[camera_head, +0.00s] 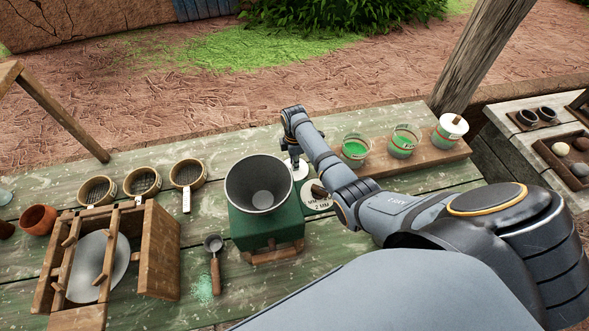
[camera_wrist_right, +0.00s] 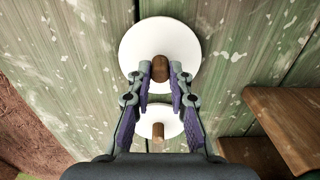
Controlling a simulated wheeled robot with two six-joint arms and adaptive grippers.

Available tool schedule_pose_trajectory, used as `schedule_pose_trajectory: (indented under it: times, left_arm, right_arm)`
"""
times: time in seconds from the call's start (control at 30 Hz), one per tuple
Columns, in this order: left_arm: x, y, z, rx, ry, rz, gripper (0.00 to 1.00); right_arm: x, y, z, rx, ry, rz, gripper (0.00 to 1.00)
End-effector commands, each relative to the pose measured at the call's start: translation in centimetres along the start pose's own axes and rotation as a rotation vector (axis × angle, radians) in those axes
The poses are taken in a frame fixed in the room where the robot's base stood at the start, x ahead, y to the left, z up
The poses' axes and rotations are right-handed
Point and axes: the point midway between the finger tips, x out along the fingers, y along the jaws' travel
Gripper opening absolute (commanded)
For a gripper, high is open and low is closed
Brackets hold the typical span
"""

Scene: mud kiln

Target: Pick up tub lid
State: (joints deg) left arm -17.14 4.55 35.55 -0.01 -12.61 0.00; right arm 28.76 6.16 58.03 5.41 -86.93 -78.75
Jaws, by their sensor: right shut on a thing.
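My right gripper (camera_head: 294,161) reaches down over the table beside the grey bucket. In the right wrist view its fingers (camera_wrist_right: 160,72) are shut on the brown wooden knob of a round white tub lid (camera_wrist_right: 160,35). I cannot tell whether this lid touches the table. A second white lid (camera_wrist_right: 158,126) with a wooden knob shows between the finger links, partly hidden. Two open tubs with green contents, one (camera_head: 356,150) and another (camera_head: 404,141), stand on a wooden board. A third tub (camera_head: 449,134) there wears a white lid. My left gripper is out of view.
A grey bucket (camera_head: 260,185) on a green stand is left of my right arm. A scoop (camera_head: 214,262), several round sieves (camera_head: 143,182), a wooden frame (camera_head: 160,250) and a clay pot (camera_head: 39,219) fill the left. Bare table lies behind the bucket.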

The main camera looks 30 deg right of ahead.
Motion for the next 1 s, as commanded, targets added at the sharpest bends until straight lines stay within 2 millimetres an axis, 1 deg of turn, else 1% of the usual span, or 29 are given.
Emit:
schedule_pose_trajectory:
  times: [0.33, 0.47, 0.57, 0.6, 0.67, 0.87, 0.97, 1.0]
  left_arm:
    - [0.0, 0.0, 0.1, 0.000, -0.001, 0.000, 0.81]
    - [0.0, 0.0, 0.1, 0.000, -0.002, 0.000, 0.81]
    - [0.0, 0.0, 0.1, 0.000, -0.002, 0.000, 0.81]
    - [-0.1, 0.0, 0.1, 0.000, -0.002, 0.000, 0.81]
    - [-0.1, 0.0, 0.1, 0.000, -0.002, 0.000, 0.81]
    - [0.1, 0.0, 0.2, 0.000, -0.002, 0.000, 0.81]
    - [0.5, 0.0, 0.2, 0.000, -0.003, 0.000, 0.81]
    - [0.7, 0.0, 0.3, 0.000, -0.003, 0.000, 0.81]
  right_arm:
    - [-0.1, 0.0, 0.0, 0.000, 0.000, 0.001, 0.00]
    - [-1.0, 0.1, 0.0, 0.000, 0.000, 0.002, 0.00]
    - [-2.5, 0.1, 0.0, 0.000, 0.000, 0.004, 0.00]
    - [-3.4, 0.1, 0.0, 0.000, 0.000, 0.004, 0.00]
    - [-4.0, -0.6, 0.5, 0.001, -0.001, 0.002, 0.00]
    - [-7.3, -3.1, 1.9, 0.000, -0.003, 0.004, 0.00]
    - [-9.1, -4.5, 2.7, -0.001, -0.003, 0.003, 0.00]
    - [-9.2, -5.3, 3.3, 0.001, -0.004, 0.001, 0.00]
